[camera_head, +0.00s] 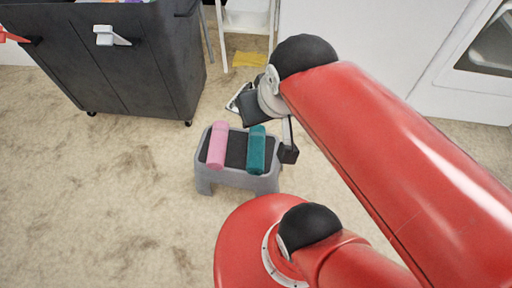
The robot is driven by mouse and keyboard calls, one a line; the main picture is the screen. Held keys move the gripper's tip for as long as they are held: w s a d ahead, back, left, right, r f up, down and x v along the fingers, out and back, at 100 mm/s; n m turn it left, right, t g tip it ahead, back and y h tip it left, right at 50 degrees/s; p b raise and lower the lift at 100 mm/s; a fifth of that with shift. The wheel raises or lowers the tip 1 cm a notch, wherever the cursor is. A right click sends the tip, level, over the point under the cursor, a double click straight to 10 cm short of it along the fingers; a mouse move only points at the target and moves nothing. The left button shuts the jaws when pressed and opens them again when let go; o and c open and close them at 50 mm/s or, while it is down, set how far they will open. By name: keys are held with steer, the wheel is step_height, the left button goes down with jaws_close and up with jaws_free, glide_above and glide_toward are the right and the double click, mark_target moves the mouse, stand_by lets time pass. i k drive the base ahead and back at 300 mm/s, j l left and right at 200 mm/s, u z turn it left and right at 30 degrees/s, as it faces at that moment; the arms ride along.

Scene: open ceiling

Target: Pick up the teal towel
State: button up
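The teal towel (256,151) is rolled up and lies on the right part of a small grey step stool (238,181). My gripper (271,132) is at the towel's far right end, with its fingers spread apart. One dark fingertip is just right of the towel; the other dark part is beyond its far end. Nothing shows between the fingers, and I cannot tell whether either touches the towel.
A pink rolled towel (217,146) lies on the stool left of the teal one. A dark wheeled bin (135,75) stands behind at left. A yellow cloth (249,60) lies on the floor behind. Carpet at left is clear.

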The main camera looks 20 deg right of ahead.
mark_target(255, 158)
steer(key=z, duration=1.55)
steer(key=k+j+z, duration=0.5)
steer(key=j, duration=0.15)
